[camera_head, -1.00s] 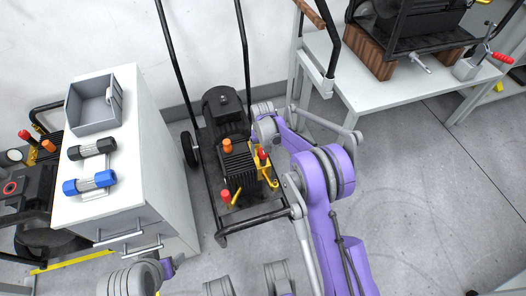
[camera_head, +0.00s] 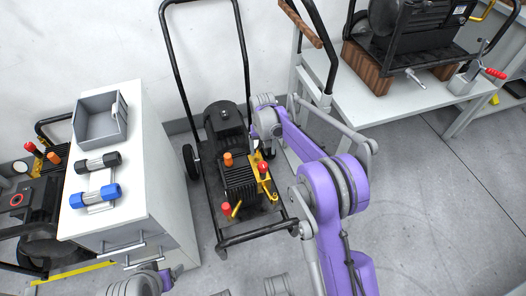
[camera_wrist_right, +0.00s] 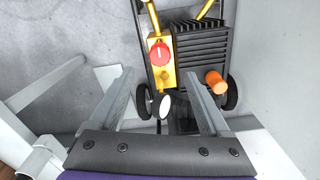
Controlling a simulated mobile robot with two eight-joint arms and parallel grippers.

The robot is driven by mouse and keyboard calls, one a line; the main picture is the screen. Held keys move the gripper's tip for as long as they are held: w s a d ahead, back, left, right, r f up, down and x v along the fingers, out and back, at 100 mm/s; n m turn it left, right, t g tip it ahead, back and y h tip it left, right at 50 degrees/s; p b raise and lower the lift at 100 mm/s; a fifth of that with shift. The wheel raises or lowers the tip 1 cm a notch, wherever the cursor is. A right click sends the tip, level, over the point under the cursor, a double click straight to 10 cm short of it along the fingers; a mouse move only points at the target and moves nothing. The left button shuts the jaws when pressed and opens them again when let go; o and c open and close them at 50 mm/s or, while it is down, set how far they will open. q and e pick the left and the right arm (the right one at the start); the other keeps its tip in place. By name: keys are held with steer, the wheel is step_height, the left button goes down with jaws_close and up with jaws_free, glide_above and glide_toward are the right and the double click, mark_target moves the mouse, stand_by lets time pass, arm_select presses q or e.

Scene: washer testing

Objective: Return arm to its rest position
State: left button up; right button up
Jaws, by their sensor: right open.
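My right arm, purple and grey, reaches up the middle of the head view, its wrist (camera_head: 266,120) beside the black wheeled pump unit (camera_head: 238,182). The right gripper (camera_wrist_right: 162,92) shows its two grey fingers spread wide, with nothing between them, in the right wrist view. The pump's yellow bracket with a red knob (camera_wrist_right: 159,54) and its orange cap (camera_wrist_right: 215,82) lie beyond the fingers. The fingertips are hard to make out in the head view. Part of my left arm shows at the bottom left edge of the head view; its gripper is out of sight.
A white cabinet (camera_head: 150,190) at left carries a grey bin (camera_head: 100,120), a black-ended part (camera_head: 98,162) and a blue-ended part (camera_head: 95,196). A white table (camera_head: 350,105) with a black machine stands at upper right. The floor at right is clear.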

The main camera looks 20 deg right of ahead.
stand_by(0.3)
steer(key=s+r+n+t, duration=0.1)
steer(key=s+r+t, duration=0.1)
steer(key=s+r, duration=1.25)
steer(key=s+f+n+t, duration=0.1)
steer(key=s+f, duration=0.1)
steer(key=s, duration=0.9)
steer(key=s+f+t, duration=0.1)
steer(key=s+f, duration=0.1)
steer(key=s, duration=0.8)
arm_select(q)
step_height(320, 180, up, 24)
steer(key=w+t+p, duration=0.1)
steer(key=p, duration=1.9)
steer(key=shift+w+f+p, duration=0.15)
steer(key=shift+w+p, duration=0.15)
steer(key=shift+p, duration=0.05)
arm_select(e)
step_height(320, 180, up, 24)
steer(key=t, duration=0.1)
steer(key=shift+w, duration=0.4)
arm_select(q)
steer(key=shift+s, duration=0.1)
arm_select(e)
steer(key=shift+s+d, duration=0.1)
